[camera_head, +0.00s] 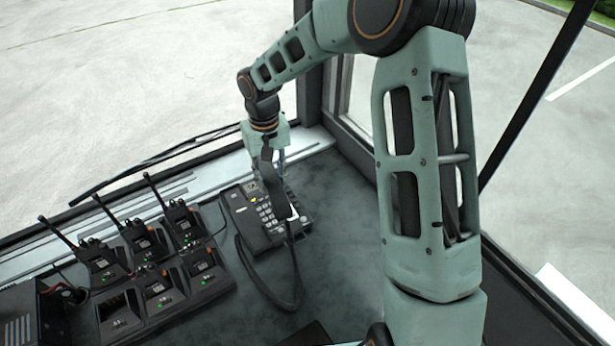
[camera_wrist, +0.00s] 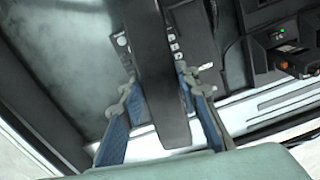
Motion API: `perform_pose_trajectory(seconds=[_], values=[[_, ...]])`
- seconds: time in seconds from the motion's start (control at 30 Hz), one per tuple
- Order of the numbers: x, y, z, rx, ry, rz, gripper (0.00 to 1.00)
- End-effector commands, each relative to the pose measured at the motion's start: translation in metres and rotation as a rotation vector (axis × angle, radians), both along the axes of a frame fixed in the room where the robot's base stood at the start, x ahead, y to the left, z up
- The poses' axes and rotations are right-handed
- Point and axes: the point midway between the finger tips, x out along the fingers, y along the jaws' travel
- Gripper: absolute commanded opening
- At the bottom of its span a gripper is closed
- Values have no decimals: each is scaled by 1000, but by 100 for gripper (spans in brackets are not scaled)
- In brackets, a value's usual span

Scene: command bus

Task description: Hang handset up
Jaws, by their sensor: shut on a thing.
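The black handset (camera_head: 271,178) is held in my gripper (camera_head: 280,168) above the right part of the desk phone (camera_head: 247,222). Its long body slants down toward the front right. In the wrist view the handset (camera_wrist: 160,85) runs between the two blue-padded fingers of my gripper (camera_wrist: 158,85), with part of the phone's keypad face (camera_wrist: 190,42) behind it. The coiled cord (camera_head: 295,270) hangs in a loop in front of the phone. I cannot tell whether the handset touches the phone.
Several handheld radios (camera_head: 160,285) with antennas stand in a charger left of the phone. A window ledge (camera_head: 200,178) runs behind. The dark desk top (camera_head: 345,225) is clear to the right of the phone.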

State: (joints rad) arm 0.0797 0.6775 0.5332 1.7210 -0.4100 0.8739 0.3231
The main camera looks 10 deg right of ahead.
Motion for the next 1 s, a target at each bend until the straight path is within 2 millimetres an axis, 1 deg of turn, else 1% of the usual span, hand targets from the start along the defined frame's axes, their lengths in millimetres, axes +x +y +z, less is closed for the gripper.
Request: perform_pose_trajectory(seconds=[0.03,0.13,0.23,0.37,0.5,0.67,1.0], values=[[1,19,-7,0,3,31,0],[3,45,-15,-5,7,75,0],[3,65,-22,-10,8,108,0],[2,82,-27,-14,9,135,0],[2,88,-30,-16,10,146,0],[2,89,-35,-16,10,146,0],[2,88,-65,-15,10,145,0]])
